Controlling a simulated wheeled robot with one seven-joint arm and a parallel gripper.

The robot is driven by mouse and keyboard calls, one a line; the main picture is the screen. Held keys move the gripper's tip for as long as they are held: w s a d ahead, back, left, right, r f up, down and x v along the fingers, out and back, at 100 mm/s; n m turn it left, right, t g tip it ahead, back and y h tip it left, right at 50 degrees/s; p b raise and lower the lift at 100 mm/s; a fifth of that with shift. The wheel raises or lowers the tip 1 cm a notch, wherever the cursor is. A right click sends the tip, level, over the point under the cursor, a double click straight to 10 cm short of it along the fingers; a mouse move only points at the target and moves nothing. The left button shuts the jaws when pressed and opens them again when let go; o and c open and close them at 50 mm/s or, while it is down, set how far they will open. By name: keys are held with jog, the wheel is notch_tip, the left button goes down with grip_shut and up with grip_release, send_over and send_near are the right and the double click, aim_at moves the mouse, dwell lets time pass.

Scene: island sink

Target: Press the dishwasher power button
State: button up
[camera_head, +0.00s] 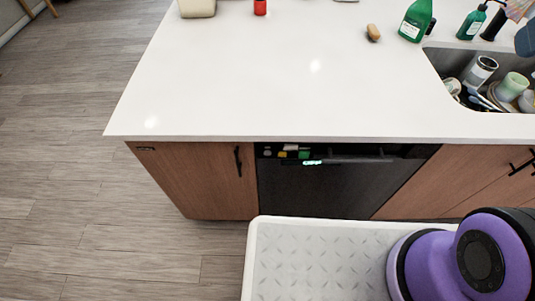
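The dishwasher (325,190) is built in under the white counter, with a dark, closed front. Along its top edge runs a black control strip (400,151), partly hidden under the counter's overhang. At its left end are several small light, yellow and green patches (290,150). Which of these is the power button is too small to tell. A lit green display (312,162) just below seems to read "OFF". My gripper is not in view; only a purple and black part of my own arm shows at the lower right, apart from the dishwasher.
The white counter (230,80) overhangs the cabinets. A wooden cabinet door (195,180) with a black handle is left of the dishwasher; more wooden fronts (460,180) are right. A sink (450,62) with dishes is at upper right. Floor (80,180) at left is clear.

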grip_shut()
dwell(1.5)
